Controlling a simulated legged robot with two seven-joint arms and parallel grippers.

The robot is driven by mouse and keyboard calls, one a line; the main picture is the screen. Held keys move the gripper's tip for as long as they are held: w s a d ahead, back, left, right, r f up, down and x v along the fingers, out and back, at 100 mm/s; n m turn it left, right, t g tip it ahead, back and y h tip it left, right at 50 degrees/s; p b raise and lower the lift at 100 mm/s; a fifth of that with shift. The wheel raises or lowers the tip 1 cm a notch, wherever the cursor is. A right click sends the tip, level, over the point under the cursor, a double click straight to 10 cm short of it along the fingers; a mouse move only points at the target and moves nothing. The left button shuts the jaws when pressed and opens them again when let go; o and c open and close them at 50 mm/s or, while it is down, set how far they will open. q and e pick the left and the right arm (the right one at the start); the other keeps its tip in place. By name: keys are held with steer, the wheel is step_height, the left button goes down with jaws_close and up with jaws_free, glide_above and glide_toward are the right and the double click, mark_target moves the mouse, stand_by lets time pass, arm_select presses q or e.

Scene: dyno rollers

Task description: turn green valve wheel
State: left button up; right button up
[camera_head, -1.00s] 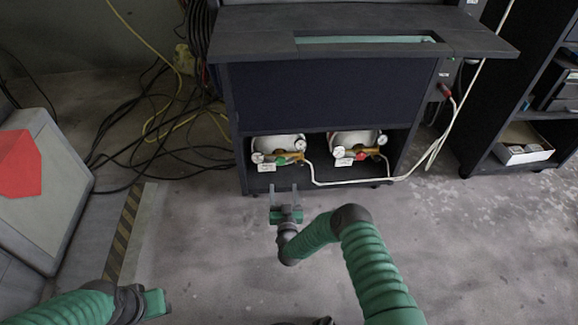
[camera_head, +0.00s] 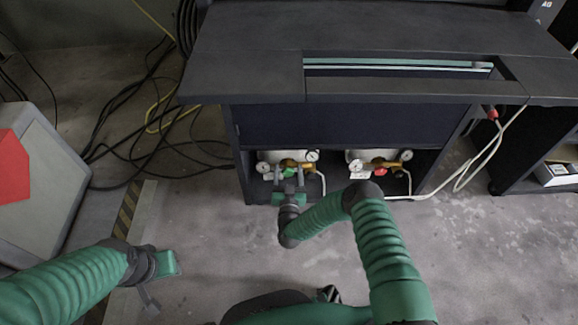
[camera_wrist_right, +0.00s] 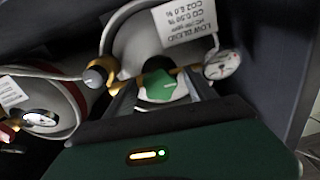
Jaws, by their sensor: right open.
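The green valve wheel (camera_head: 288,163) is on the left gas cylinder (camera_head: 272,156) in the cabinet's low shelf. It also shows in the right wrist view (camera_wrist_right: 160,86), on a brass fitting. My right gripper (camera_head: 289,177) is open and reaches into the shelf at this wheel. In the wrist view its two fingers (camera_wrist_right: 161,96) stand one on each side of the wheel, with gaps visible; whether they touch it is unclear. My left gripper (camera_head: 152,280) is low at the left, away from the cabinet; its jaws are not clear.
A second cylinder (camera_head: 373,156) with a red valve wheel (camera_head: 380,171) stands to the right in the same shelf. Gauges flank the green wheel. The cabinet top (camera_head: 240,60) overhangs the shelf. A white hose (camera_head: 480,165) runs out right. Cables lie at the left.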

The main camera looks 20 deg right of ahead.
steer(key=shift+a, duration=0.1)
steer(key=shift+c, duration=0.7)
steer(key=c, duration=1.2)
steer(key=shift+r+m+p, duration=0.25)
steer(key=shift+m+p, duration=0.15)
steer(key=shift+p, duration=0.2)
steer(key=shift+s+f+m+p, duration=0.1)
steer(key=shift+f+m+p, duration=0.1)
steer(key=shift+m+p, duration=0.15)
steer(key=shift+f, duration=0.1)
steer(key=o, duration=1.3)
steer(key=shift+o, duration=0.2)
